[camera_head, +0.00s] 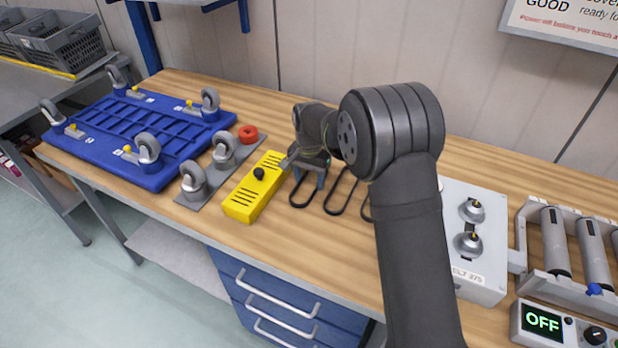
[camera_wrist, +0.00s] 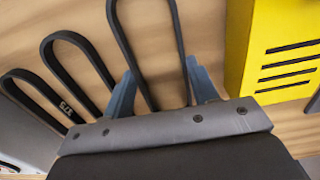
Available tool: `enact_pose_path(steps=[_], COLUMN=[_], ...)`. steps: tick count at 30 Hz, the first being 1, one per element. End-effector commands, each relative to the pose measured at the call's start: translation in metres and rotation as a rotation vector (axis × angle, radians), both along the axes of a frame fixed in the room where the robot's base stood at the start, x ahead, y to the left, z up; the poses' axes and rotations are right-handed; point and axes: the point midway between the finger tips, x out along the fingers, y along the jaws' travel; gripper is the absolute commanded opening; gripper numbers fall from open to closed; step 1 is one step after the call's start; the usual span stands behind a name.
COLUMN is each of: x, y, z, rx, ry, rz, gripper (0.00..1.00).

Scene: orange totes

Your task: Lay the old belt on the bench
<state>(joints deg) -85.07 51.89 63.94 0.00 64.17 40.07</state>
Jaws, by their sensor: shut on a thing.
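My gripper (camera_head: 308,180) is low over the bench (camera_head: 290,240), just right of the yellow box. In the wrist view its two blue-grey fingers (camera_wrist: 163,90) are closed on a black looped belt (camera_wrist: 180,45), one finger at each side of the loop. The belt's loop (camera_head: 299,205) shows below the gripper in the head view. I cannot tell whether it touches the bench or is a little above it. Two more black loops lie beside it, a middle one (camera_wrist: 50,45) and an outer one with a white number (camera_wrist: 40,85). The fingers hide part of the held belt.
The yellow slotted box (camera_head: 250,195) with a black knob is close on the left. A grey pulley box (camera_head: 478,265) and rollers (camera_head: 555,243) stand right. The front bench strip is clear.

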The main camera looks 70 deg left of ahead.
Motion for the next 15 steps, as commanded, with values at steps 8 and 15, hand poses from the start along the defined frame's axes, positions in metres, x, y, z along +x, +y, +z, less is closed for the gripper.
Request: enact_pose_path(steps=[8, 15], x=[0.0, 0.0], y=[0.0, 0.0], z=[-0.002, -0.0019], rx=[0.0, 0.0], ry=[0.0, 0.0], rz=[0.0, 0.0], gripper=[0.73, 0.79])
